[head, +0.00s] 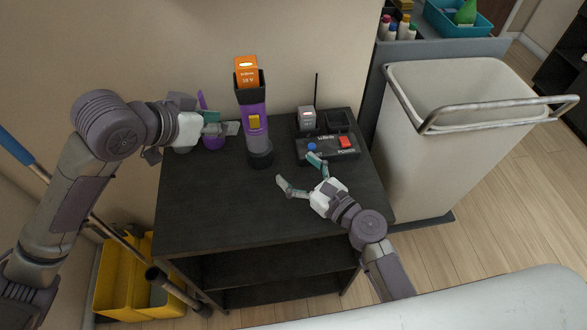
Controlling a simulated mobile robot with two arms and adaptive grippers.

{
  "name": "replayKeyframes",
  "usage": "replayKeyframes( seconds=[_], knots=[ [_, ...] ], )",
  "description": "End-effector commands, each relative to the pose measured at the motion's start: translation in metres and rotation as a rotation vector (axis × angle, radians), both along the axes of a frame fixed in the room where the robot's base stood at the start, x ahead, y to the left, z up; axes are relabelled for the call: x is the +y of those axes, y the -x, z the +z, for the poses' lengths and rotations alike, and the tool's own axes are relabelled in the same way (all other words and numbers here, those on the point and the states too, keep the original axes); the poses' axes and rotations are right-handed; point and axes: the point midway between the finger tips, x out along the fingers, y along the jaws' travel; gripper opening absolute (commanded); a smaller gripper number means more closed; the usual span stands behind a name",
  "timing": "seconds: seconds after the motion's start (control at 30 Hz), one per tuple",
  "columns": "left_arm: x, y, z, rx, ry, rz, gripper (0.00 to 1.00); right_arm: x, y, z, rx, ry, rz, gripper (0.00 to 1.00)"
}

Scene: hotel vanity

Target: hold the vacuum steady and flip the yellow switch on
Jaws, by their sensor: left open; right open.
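The vacuum (255,120) stands upright on the black table, a purple and black body with an orange battery block (246,69) on top. Its yellow switch (254,122) is on the front of the purple body; its setting is too small to tell. My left gripper (236,129) is open at the vacuum's left side, with its fingertips close to the body; I cannot tell whether they touch it. My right gripper (297,173) is open and empty above the table, to the right and in front of the vacuum, with its fingers pointing up and left.
A black charger base (328,148) with red and blue buttons, a grey block (307,118) and a thin antenna is right of the vacuum. A purple item (213,142) is behind my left gripper. A white bin cart (440,170) stands right. The table's (215,215) front left is clear.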

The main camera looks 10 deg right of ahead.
Motion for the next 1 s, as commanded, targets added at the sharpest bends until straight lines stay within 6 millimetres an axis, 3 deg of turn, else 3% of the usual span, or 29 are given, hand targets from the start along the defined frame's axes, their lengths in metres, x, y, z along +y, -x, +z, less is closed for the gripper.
replayKeyframes(
  seconds=[0.17, 0.7, 1.0],
  knots=[
    [0.0, 0.0, 0.0, 0.0, 0.0, 0.0, 0.42, 0.013, -0.003, 0.001, 0.002, -0.018, 0.014, 0.88],
    [0.0, 0.0, 0.0, 0.0, 0.0, 0.0, 0.42, 0.068, -0.085, 0.001, 0.003, -0.015, 0.013, 0.88],
    [0.0, 0.0, 0.0, 0.0, 0.0, 0.0, 0.42, 0.083, -0.109, 0.0, 0.004, -0.014, 0.012, 0.88]
  ],
)
